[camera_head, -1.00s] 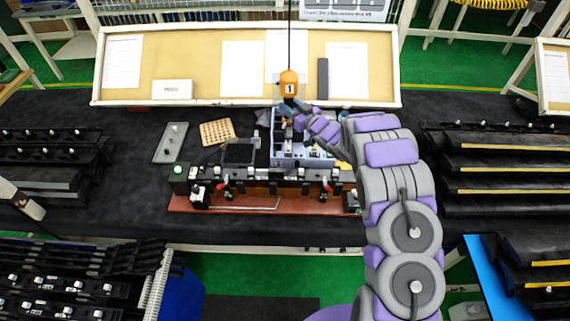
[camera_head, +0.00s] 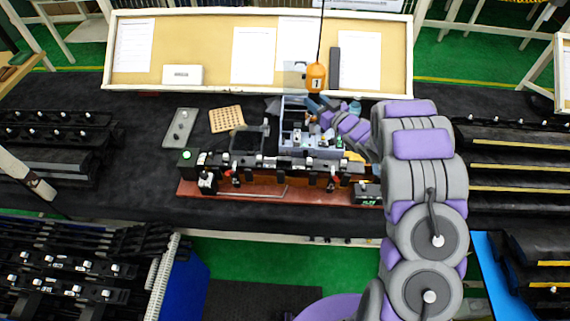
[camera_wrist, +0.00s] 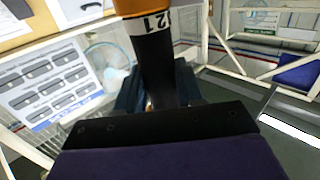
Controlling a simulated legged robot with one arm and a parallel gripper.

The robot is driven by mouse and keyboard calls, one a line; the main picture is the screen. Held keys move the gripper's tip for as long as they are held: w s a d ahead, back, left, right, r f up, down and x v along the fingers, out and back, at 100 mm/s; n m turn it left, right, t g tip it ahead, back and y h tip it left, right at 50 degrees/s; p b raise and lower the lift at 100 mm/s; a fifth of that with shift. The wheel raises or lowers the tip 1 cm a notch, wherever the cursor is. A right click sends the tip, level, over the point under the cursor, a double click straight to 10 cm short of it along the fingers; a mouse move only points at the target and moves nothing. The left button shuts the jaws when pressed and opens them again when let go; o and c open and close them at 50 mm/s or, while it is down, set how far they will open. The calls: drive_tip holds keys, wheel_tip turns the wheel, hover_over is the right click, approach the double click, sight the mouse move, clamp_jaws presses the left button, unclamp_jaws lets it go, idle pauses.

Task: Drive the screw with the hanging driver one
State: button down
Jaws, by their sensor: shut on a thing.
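The hanging driver (camera_head: 316,78), orange with a "1" label, is on a cord above the back of the workbench; the cord leans slightly. My gripper (camera_head: 316,104) is shut on the driver's lower part. In the wrist view the driver (camera_wrist: 153,50) shows an orange top, a white number band and a black body between my dark blue fingers (camera_wrist: 158,95). Its tip is hidden behind the dark plate of my wrist. The fixture (camera_head: 263,178), black with red clamps on a reddish-brown base, stands at the bench front. I cannot make out the screw.
A blue-grey parts bin (camera_head: 311,152) lies just below the driver. A grey tray (camera_head: 180,128) and a perforated tan board (camera_head: 226,119) lie to the left. A cork board (camera_head: 205,50) stands behind. Racks of black trim (camera_head: 515,172) fill the right side. Bare dark bench shows front left.

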drive_tip(key=v, duration=1)
wheel_tip(320, 180, down, 7)
drive_tip(key=b, duration=0.3)
drive_tip(key=shift+d+r, duration=0.15)
drive_tip(key=shift+d, duration=0.05)
drive_tip(key=shift+r, duration=0.15)
idle(0.4)
drive_tip(key=shift+s+f+b, duration=0.1)
drive_tip(key=shift+f+b, duration=0.3)
drive_tip(key=shift+f, duration=0.25)
idle(2.0)
wheel_tip(320, 180, up, 6)
drive_tip(key=p, duration=0.3)
drive_tip(key=shift+r, duration=0.2)
idle(0.3)
